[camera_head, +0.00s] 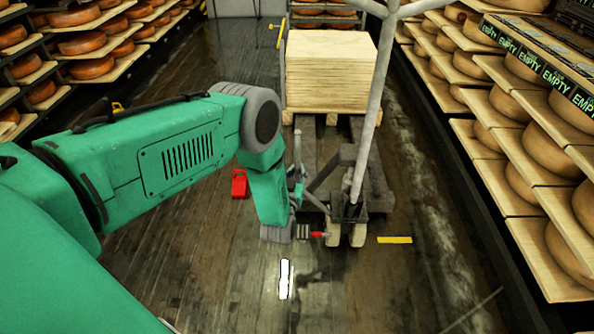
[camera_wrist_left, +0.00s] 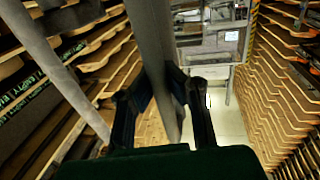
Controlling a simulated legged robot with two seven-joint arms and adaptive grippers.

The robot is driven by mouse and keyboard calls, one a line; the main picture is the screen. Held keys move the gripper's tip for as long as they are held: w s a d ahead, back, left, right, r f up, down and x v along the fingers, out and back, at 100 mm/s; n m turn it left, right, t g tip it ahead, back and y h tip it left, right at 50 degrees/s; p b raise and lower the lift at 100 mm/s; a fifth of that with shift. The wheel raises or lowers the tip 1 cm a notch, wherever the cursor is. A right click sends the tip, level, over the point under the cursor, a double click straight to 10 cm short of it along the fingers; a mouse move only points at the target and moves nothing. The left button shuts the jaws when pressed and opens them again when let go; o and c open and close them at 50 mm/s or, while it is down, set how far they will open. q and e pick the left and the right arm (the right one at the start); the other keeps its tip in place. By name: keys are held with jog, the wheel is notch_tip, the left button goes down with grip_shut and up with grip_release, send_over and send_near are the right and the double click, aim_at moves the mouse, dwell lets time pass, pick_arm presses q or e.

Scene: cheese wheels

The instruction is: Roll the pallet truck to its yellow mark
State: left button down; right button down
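The pallet truck (camera_head: 378,190) stands ahead, with a grey tiller (camera_head: 372,105) rising from its base and a stack of pale boards (camera_head: 330,70) on a pallet at its far end. The yellow mark (camera_head: 394,240) is a short strip on the floor, just right of the truck's near end. My left gripper (camera_head: 297,183) is left of the tiller, partly hidden by my wrist. In the left wrist view, its dark fingers (camera_wrist_left: 160,95) stand on both sides of a grey bar (camera_wrist_left: 152,40). I cannot tell whether they press on it. My right gripper is not in view.
Racks of cheese wheels line the left (camera_head: 90,45) and right (camera_head: 510,130) sides; the right rack carries EMPTY signs (camera_head: 540,68). A red block (camera_head: 239,183) lies on the floor left of the truck. The near floor (camera_head: 340,290) is clear and wet-looking.

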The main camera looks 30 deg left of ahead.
pick_arm(q)
jog(key=shift+s+d+r, duration=0.1)
jog(key=shift+s+d, duration=0.35)
jog(key=shift+s, duration=0.4)
jog(key=shift+r, duration=0.15)
jog(key=c, duration=1.5)
grip_release()
jog(key=shift+d, duration=0.1)
jog(key=shift+c, duration=0.2)
jog(key=shift+s+f, duration=0.2)
jog(key=shift+s, duration=0.05)
jog(key=v, duration=1.1)
jog(key=shift+s, duration=0.25)
